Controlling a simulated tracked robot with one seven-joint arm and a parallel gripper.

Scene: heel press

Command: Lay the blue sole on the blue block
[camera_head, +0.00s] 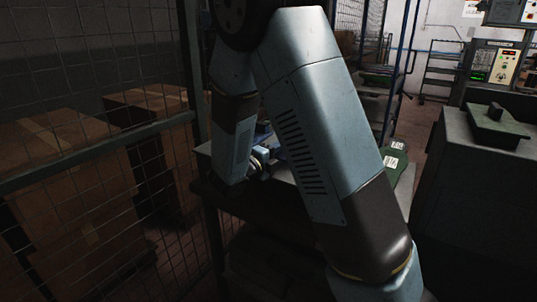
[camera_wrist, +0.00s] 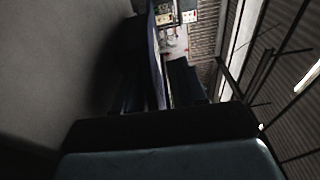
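My arm fills the middle of the head view and covers most of the table behind it. The end of my arm (camera_head: 258,165) shows in part, low over the table, between my arm links. I cannot make out its fingers or anything held in them. A small blue patch (camera_head: 268,133) shows behind my arm; I cannot tell whether it is the blue sole, the blue block or something else. In the wrist view a dark and teal shape fills the bottom, and no fingertips or sole can be made out.
Dark green pieces with white labels (camera_head: 394,160) lie right of my arm. A dark machine (camera_head: 475,185) with a green block (camera_head: 495,126) on top stands at the right, a control panel (camera_head: 495,66) behind it. A wire fence (camera_head: 105,150) and cardboard boxes (camera_head: 60,185) bound the left.

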